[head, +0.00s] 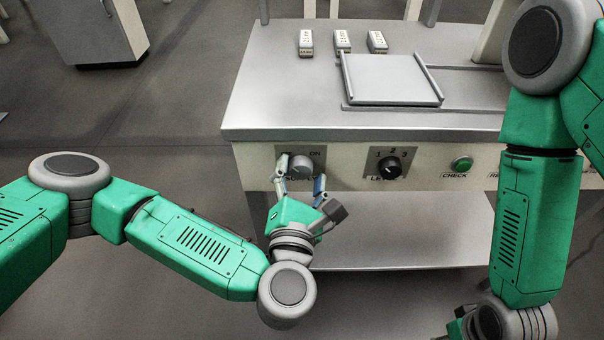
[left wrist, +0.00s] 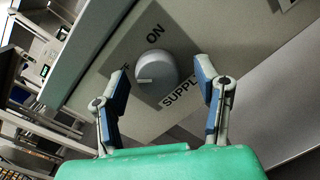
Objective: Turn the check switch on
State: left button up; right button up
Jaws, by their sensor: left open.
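The round grey supply knob (head: 302,166) is on the front panel, with ON printed at its upper right. In the left wrist view the knob (left wrist: 155,66) has a pale mark toward the partly hidden OFF lettering. My left gripper (head: 301,172) is open in front of this knob, with one finger on each side; I cannot tell whether they touch it. The fingers (left wrist: 163,82) show spread in the left wrist view. The green check button (head: 462,164) is farther right on the panel, above its CHECK label. My right gripper is mostly cut off at the bottom right, its fingers not seen.
A black level knob (head: 390,167) marked 1, 2, 3 is between the supply knob and check button. The table (head: 270,100) carries a grey plate (head: 390,80) and several small white blocks (head: 342,41). A lower shelf (head: 420,235) runs beneath. My right arm covers the panel's right end.

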pick_arm(q)
jog(key=shift+a, duration=0.25)
jog(key=c, duration=1.2)
jog(key=shift+o, duration=0.3)
jog(key=shift+d, duration=0.1)
